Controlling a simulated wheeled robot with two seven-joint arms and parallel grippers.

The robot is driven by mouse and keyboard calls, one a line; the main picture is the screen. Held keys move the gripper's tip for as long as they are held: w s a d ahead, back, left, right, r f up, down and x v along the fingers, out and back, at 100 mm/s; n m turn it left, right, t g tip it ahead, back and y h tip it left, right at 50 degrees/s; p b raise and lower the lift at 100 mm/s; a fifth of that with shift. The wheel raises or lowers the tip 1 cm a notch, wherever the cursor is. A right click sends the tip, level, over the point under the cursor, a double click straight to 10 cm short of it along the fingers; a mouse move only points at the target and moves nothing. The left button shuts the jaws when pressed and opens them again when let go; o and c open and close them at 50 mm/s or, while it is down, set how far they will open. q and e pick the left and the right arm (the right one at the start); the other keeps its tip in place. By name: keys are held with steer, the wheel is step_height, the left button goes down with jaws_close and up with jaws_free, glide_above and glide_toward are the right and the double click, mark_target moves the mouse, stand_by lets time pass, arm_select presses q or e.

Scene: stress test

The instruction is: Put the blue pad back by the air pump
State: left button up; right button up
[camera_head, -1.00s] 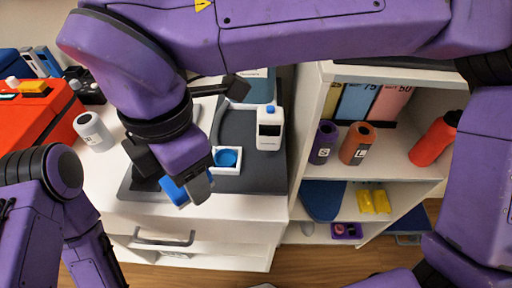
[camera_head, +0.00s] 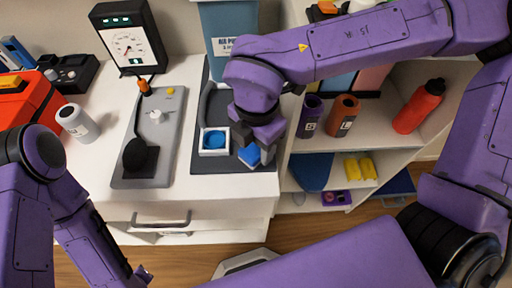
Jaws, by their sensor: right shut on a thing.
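My right gripper (camera_head: 257,152) comes down from the upper right, shut on the blue pad (camera_head: 248,156). Its fingers hide part of the pad. The pad is over the right part of a dark mat (camera_head: 262,166), right of a white square tray (camera_head: 202,149) with a round blue piece (camera_head: 214,140) in it. I cannot tell whether the pad touches the mat. Behind stands a blue bin (camera_head: 226,22) with a partly hidden label that seems to read "AIR PU...". My left arm is at the lower left; only a dark tip (camera_head: 142,274) shows, its jaws unclear.
A grey panel (camera_head: 180,105) with a gauge (camera_head: 130,45) behind it stands left of the mat. A white cup (camera_head: 76,123) and red box (camera_head: 28,105) are further left. The shelf at right holds a purple cup (camera_head: 309,118), orange cup (camera_head: 342,117) and red bottle (camera_head: 419,106).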

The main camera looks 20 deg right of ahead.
step_height(320, 180, down, 2)
steer(key=shift+w+f, duration=0.1)
steer(key=shift+f, duration=0.2)
steer(key=o, duration=0.9)
steer(key=shift+o, duration=0.2)
step_height(320, 180, up, 12)
steer(key=shift+r, duration=0.2)
